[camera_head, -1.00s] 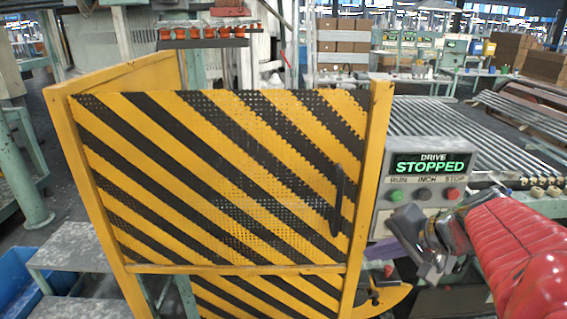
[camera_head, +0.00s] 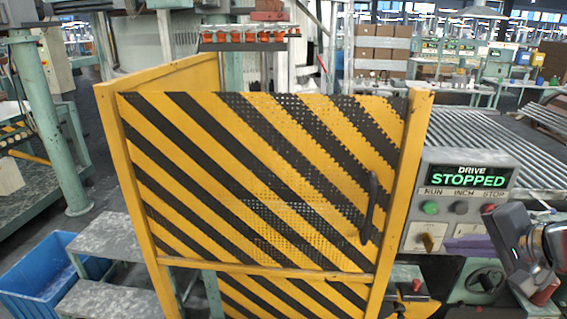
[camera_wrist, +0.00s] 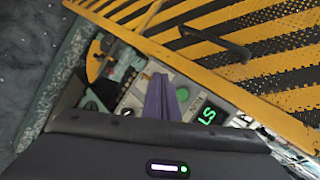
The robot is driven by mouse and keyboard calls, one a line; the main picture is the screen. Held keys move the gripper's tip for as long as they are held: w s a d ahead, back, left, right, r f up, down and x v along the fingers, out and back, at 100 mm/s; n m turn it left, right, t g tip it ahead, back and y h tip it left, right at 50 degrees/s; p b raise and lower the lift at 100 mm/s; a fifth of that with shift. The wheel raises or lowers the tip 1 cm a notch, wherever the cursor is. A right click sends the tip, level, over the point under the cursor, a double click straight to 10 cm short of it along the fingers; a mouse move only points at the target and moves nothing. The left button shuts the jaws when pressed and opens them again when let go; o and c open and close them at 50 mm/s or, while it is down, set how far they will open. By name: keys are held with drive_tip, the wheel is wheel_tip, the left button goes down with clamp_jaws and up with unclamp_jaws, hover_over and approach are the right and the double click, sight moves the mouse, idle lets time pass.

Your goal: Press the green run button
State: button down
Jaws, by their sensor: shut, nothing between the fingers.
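The control panel (camera_head: 412,235) stands at the right in the head view, and its display (camera_head: 468,177) reads DRIVE STOPPED in green. The green run button (camera_head: 430,208) is at the panel's left, under the word RUN. In the wrist view a green round spot (camera_wrist: 182,94), seemingly this button, lies just right of my fingers. My gripper (camera_head: 452,245) is in front of the panel, its purple fingers lower and to the right of the green button. The fingers (camera_wrist: 163,97) are shut and empty. I cannot tell whether they touch the panel.
A black button (camera_head: 461,208) and a red stop button (camera_head: 489,209) sit right of the green one. A yellow-and-black striped guard (camera_head: 250,180) with a black handle (camera_head: 371,206) stands left of the panel. A roller conveyor (camera_head: 480,135) runs behind it.

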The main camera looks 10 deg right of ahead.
sight(430, 207)
drive_tip(key=w+d, duration=0.2)
drive_tip(key=w, duration=0.6)
drive_tip(key=shift+w+d, duration=0.15)
drive_tip(key=shift+d, duration=0.05)
drive_tip(key=shift+w, duration=0.2)
idle(2.0)
drive_tip(key=shift+w+d, duration=0.15)
drive_tip(key=shift+w, duration=0.1)
